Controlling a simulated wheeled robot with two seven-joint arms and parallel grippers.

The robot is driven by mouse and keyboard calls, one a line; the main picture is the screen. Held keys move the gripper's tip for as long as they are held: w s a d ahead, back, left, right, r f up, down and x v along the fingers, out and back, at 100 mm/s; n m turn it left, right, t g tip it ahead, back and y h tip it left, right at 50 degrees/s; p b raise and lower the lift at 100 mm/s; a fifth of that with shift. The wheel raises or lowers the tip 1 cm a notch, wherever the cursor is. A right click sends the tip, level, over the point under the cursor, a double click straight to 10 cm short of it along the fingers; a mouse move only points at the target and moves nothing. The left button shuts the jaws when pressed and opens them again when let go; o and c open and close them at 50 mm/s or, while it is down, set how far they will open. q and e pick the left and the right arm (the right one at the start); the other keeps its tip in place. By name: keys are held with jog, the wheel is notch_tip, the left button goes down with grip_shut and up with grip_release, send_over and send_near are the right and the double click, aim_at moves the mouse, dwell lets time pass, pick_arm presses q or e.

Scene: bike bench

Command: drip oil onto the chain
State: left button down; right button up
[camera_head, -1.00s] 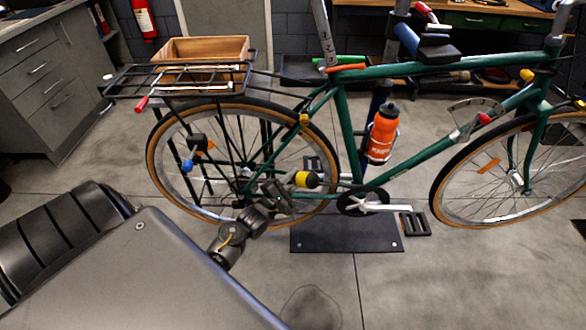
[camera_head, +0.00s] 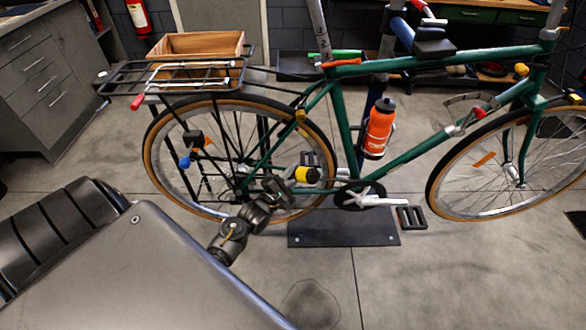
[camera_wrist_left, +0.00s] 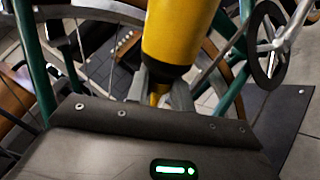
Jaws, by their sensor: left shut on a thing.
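My left gripper (camera_head: 284,186) is beside the rear wheel of the green bike, left of the crank. It is shut on a yellow oil bottle (camera_head: 307,174) with a dark end. In the left wrist view the yellow bottle (camera_wrist_left: 178,35) stands out between the fingers (camera_wrist_left: 160,88) of the gripper. The chain's lower run is thin and partly hidden behind the gripper and bottle. The chainring with its silver crank (camera_head: 362,197) is just right of the bottle. I cannot tell whether the bottle touches the chain or any oil shows. My right gripper is not in view.
The green bike (camera_head: 345,120) is held over a black base plate (camera_head: 345,232). An orange water bottle (camera_head: 378,128) is on its frame. The floor in front is clear.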

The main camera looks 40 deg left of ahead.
pick_arm(q)
jog(key=shift+w+d, duration=0.25)
jog(key=shift+d, duration=0.15)
dwell(0.5)
jog(key=shift+d+f+m, duration=0.1)
jog(key=shift+f+m, duration=0.3)
jog(key=shift+m, duration=0.5)
jog(key=shift+d+m+h+b, duration=0.1)
jog(key=shift+m+h+b, duration=0.25)
jog(key=shift+m, duration=0.25)
jog(key=shift+f+m+h+b, duration=0.25)
jog(key=shift+f+m+b, duration=0.2)
jog(key=shift+m, duration=0.45)
jog(key=shift+d+f+m, duration=0.1)
jog(key=shift+m, duration=0.5)
